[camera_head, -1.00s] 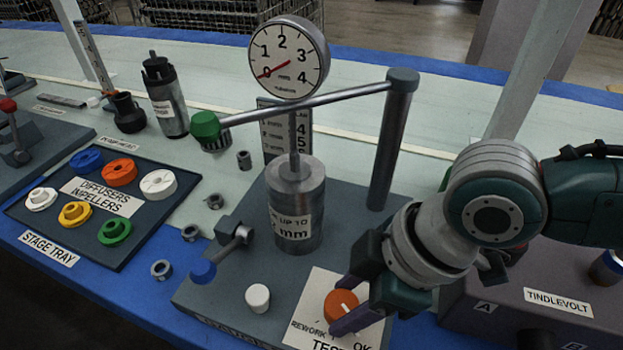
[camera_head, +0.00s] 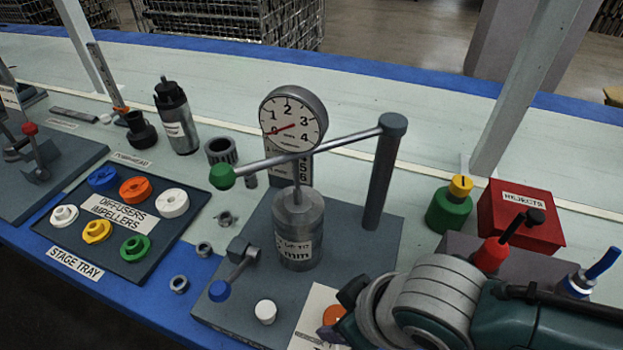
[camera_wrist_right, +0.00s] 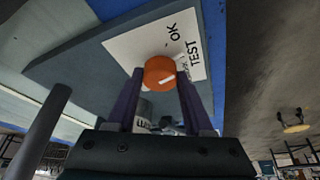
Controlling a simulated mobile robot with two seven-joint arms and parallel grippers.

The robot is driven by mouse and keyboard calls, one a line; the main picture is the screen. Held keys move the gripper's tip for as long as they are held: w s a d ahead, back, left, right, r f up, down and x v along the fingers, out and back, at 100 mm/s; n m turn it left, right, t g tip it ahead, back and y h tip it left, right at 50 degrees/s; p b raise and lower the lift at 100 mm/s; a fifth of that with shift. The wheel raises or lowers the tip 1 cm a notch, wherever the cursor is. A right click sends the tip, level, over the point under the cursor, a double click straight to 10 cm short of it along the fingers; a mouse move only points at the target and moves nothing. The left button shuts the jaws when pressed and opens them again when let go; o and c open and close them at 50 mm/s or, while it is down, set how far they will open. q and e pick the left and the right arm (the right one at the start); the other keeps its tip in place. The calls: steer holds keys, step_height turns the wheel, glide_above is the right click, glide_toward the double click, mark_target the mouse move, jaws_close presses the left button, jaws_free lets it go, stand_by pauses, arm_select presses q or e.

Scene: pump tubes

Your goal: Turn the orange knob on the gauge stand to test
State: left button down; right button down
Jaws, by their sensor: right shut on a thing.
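The orange knob (camera_head: 334,314) sits on a white label plate at the front right of the gauge stand (camera_head: 353,236). In the right wrist view, the knob (camera_wrist_right: 159,71) shows a white mark on its near side, slanted toward the right. The words OK and TEST are printed on the label plate (camera_wrist_right: 130,46) beyond and to the right of it. My right gripper (camera_wrist_right: 160,80) is shut on the knob, with one purple finger on each side. In the head view my right wrist hides most of the label. My left gripper is not in view.
The dial gauge (camera_head: 293,118) stands above a steel cylinder. A lever with a green ball (camera_head: 222,176) reaches left from a post. A white button (camera_head: 265,311) and a blue-tipped lever (camera_head: 219,291) are left of the knob. A red rejects box (camera_head: 519,218) stands at right.

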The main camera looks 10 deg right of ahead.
steer(key=m+h+p, duration=0.1)
steer(key=m, duration=0.1)
steer(key=shift+a+m, duration=0.15)
steer(key=shift+m, duration=0.15)
steer(key=shift+m+t, duration=0.3)
steer(key=shift+c, duration=1.4)
jaws_free()
steer(key=a+p+v, duration=0.1)
steer(key=p+v, duration=0.5)
steer(key=v, duration=0.4)
steer(key=shift+d, duration=0.4)
